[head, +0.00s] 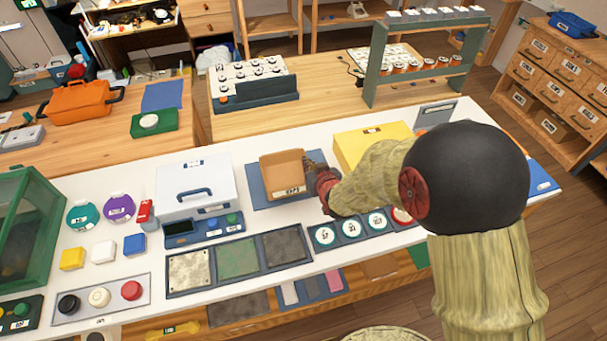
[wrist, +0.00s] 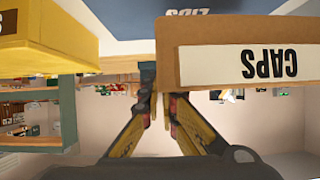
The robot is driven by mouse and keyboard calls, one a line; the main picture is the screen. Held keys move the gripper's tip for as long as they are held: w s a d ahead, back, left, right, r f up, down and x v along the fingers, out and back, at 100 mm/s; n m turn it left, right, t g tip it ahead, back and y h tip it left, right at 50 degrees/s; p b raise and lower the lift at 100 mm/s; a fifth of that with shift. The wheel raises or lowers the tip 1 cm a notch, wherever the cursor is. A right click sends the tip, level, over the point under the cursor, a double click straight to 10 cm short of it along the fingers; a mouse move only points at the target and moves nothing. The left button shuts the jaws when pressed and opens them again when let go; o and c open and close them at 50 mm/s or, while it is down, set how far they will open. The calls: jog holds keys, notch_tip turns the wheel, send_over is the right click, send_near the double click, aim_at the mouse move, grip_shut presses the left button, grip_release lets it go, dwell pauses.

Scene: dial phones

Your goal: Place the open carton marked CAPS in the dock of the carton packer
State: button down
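The open carton (head: 282,178) is brown cardboard, upright over a blue mat (head: 257,195) on the white counter. Its CAPS label (wrist: 240,64) shows upside down in the wrist view. My gripper (head: 318,172) is at the carton's right side in the head view. In the wrist view my gripper (wrist: 156,80) has its fingertips close together at the carton's side wall, which appears pinched between them. One fingertip is partly hidden by the carton. I cannot tell which machine is the carton packer, as labels are too small. A white case (head: 194,190) with a handle stands left of the carton.
A yellow box (head: 365,138) is close by on the right. A blue panel with a display (head: 180,227) lies before the white case. Three textured pads (head: 238,257) and a row of round dials (head: 350,227) line the front. My arm covers the counter's right part.

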jog(key=w+f, duration=0.1)
jog(key=f, duration=0.1)
jog(key=w+a+f+b, duration=0.1)
jog(key=shift+w+a+f, duration=0.2)
jog(key=shift+w+f, duration=0.2)
jog(key=shift+f+b, duration=0.6)
jog(key=shift+f, duration=0.95)
jog(key=shift+f, duration=0.15)
jog(key=c, duration=2)
grip_release()
jog(key=shift+c, duration=0.2)
